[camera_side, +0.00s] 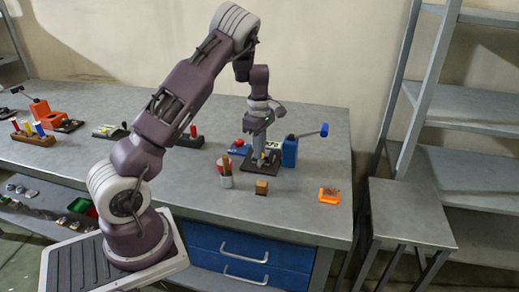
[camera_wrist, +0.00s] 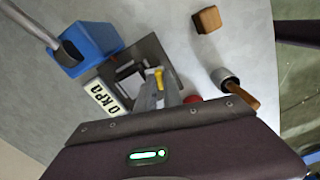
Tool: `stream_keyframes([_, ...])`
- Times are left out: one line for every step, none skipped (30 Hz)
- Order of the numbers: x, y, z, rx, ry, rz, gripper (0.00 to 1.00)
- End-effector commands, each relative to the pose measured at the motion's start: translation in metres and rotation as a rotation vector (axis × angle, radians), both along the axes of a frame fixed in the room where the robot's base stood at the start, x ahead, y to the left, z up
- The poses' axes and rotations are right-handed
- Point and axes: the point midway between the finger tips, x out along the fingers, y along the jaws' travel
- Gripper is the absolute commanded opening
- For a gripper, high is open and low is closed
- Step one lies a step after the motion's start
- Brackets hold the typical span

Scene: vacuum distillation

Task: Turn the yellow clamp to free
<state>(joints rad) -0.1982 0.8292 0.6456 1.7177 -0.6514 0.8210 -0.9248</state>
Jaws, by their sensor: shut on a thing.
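The yellow clamp (camera_wrist: 159,76) shows as a small yellow piece over a dark base plate (camera_wrist: 153,49) in the wrist view. In the side view only a speck of the yellow clamp (camera_side: 263,156) shows at my gripper. My gripper (camera_side: 261,150) points down over the plate, low beside the blue box. Its fingers (camera_wrist: 155,98) reach to the yellow clamp and are shut on it, though the contact is partly hidden by my wrist.
A blue box (camera_side: 290,151) with a lever stands just right of my gripper. A white display (camera_wrist: 100,97) with black characters is beside the plate. The right bench end is mostly clear.

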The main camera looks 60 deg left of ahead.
Motion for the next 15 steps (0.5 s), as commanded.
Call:
stream_keyframes([0.0000, 0.0006, 0.0006, 0.000, -0.001, -0.040, 0.00])
stream_keyframes([0.0001, 0.0006, 0.0006, 0.000, -0.002, -0.068, 0.00])
stream_keyframes([0.0000, 0.0006, 0.0005, 0.000, -0.001, -0.107, 0.00])
stream_keyframes([0.0000, 0.0008, 0.0005, 0.000, -0.001, -0.136, 0.00])
stream_keyframes([0.0001, 0.0009, 0.0005, 0.000, -0.001, -0.164, 0.00])
stream_keyframes([0.0001, 0.0004, 0.0005, 0.000, -0.001, -0.203, 0.00])
stream_keyframes([0.0002, 0.0007, 0.0007, 0.000, -0.002, -0.231, 0.00])
stream_keyframes([0.0002, 0.0007, 0.0007, 0.000, -0.002, -0.260, 0.00])
stream_keyframes([0.0001, 0.0008, 0.0007, 0.001, -0.002, -0.298, 0.00])
stream_keyframes([0.0003, 0.0007, 0.0008, 0.001, -0.002, -0.326, 0.00])
stream_keyframes([0.0003, 0.0006, 0.0008, 0.001, -0.002, -0.356, 0.00])
stream_keyframes([0.0001, 0.0010, 0.0008, 0.001, -0.002, -0.393, 0.00])
stream_keyframes([0.0002, 0.0010, 0.0008, 0.001, -0.003, -0.420, 0.00])
stream_keyframes([0.0003, 0.0007, 0.0007, 0.001, -0.002, -0.450, 0.00])
stream_keyframes([0.0002, 0.0007, 0.0007, 0.001, -0.002, -0.489, 0.00])
